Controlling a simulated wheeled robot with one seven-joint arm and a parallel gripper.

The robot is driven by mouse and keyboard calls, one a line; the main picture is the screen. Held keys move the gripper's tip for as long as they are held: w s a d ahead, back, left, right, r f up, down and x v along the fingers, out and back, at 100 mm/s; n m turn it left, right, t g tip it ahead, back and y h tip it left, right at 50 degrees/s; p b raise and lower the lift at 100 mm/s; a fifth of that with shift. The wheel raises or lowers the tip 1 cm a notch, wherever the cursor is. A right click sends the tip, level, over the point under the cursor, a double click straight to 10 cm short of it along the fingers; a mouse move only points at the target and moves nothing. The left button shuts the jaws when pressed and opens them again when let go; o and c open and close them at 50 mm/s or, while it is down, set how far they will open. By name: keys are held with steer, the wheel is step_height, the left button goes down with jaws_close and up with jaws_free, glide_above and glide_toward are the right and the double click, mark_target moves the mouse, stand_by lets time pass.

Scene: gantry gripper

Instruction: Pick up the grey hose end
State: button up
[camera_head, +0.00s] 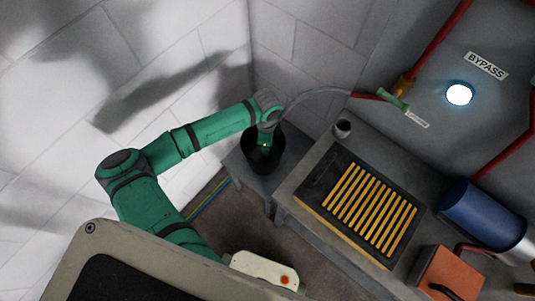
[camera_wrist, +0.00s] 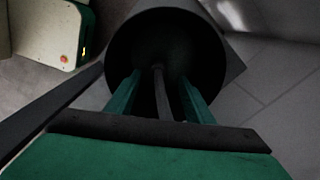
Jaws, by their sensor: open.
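The grey hose (camera_head: 318,92) arcs from the valve on the wall down towards a black bucket (camera_head: 278,151), and its end is hidden behind my gripper in the head view. My gripper (camera_head: 265,143) points down into the bucket. In the wrist view, my two green fingers (camera_wrist: 158,82) are spread apart inside the round dark mouth of the bucket (camera_wrist: 205,45). A thin grey length, seemingly the hose end (camera_wrist: 162,95), lies between the fingers. A gap shows on each side of it, so the fingers do not appear to grip it.
The bucket stands on a small grey table (camera_head: 240,168) beside the wall. To its right is a bench with a yellow slatted grate (camera_head: 370,208) and a small dark cup (camera_head: 342,128). A green-handled valve (camera_head: 393,99) and red pipes are on the wall panel.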

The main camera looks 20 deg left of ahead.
step_height(320, 180, down, 5)
steer(key=shift+s+d, duration=0.1)
jaws_close()
stand_by(0.3)
step_height(320, 180, up, 10)
stand_by(0.5)
steer(key=shift+r, duration=0.1)
steer(key=shift+r, duration=1.95)
steer(key=shift+r, duration=2)
